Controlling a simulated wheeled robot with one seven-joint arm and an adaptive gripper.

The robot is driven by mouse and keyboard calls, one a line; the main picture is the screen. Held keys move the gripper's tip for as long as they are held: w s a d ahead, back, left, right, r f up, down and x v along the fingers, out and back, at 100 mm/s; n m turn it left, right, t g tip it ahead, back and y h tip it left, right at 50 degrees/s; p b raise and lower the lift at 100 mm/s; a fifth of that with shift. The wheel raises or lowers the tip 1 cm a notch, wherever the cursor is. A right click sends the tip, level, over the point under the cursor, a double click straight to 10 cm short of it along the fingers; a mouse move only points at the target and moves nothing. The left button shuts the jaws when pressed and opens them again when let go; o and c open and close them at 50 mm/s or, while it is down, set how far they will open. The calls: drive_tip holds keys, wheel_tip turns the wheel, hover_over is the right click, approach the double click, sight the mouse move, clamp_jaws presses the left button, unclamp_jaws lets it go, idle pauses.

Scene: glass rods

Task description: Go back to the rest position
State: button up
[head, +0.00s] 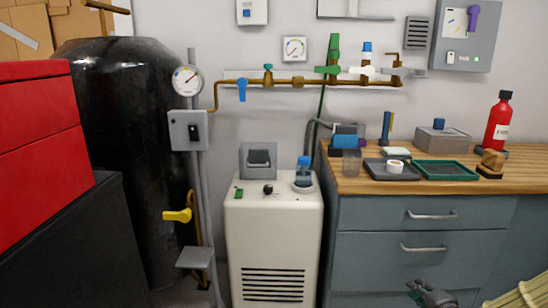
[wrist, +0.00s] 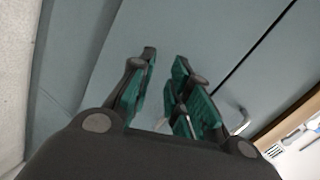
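My gripper (head: 424,292) is low in front of the drawer cabinet (head: 372,247), at the bottom edge of the head view. In the wrist view my gripper (wrist: 165,62) has its two green-padded fingers apart, with a gap between them. No held object shows between them. The cabinet front (wrist: 215,30) lies behind the fingers, tilted in that view. The distance from the fingertips to the cabinet cannot be told.
The wooden worktop (head: 352,185) carries a dark tray (head: 376,174), a green tray (head: 432,174), a grey box (head: 438,141) and a red bottle (head: 497,125). A white floor unit (head: 274,220) stands left of the cabinet. Two drawer handles (head: 431,215) stick out.

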drive_tip(key=s+a+f+n+g+y, duration=0.1)
drive_tip(key=s+a+f+n+g, duration=0.7)
drive_tip(key=s+a+f, duration=0.9)
drive_tip(key=s+a+f+n+g, duration=0.3)
drive_tip(key=s+a, duration=0.2)
drive_tip(key=s, duration=0.6)
drive_tip(key=s+a+f+n+g, duration=0.3)
drive_tip(key=s+a+n, duration=0.1)
drive_tip(key=s, duration=0.7)
wheel_tip(320, 180, up, 30)
drive_tip(key=p, duration=3)
drive_tip(key=shift+a+h, duration=0.2)
drive_tip(key=shift+h, duration=0.2)
